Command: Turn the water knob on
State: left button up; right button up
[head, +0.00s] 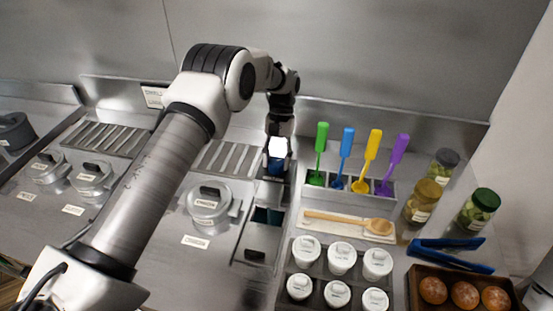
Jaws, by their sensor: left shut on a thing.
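My left arm reaches in from the lower left, across the counter towards the back wall. My left gripper (277,158) points down at the back end of a narrow sink-like compartment (249,262). It is shut on a small dark blue thing, largely hidden by the gripper. I cannot tell for sure whether this is the water knob. No other water knob can be made out. My right gripper is not in view.
Right of the gripper stand green (321,140), blue (346,143), yellow and purple utensils. In front lie a wooden spoon (350,221) and several white-lidded containers (341,257). Jars, blue tongs (450,255) and a brown tray (420,275) are right. A lidded pot (209,203) stands left.

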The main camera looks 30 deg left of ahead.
pick_arm(q)
jog(key=shift+f, duration=0.1)
jog(key=o, duration=1.1)
jog(key=shift+o, duration=0.2)
jog(key=v, duration=1.2)
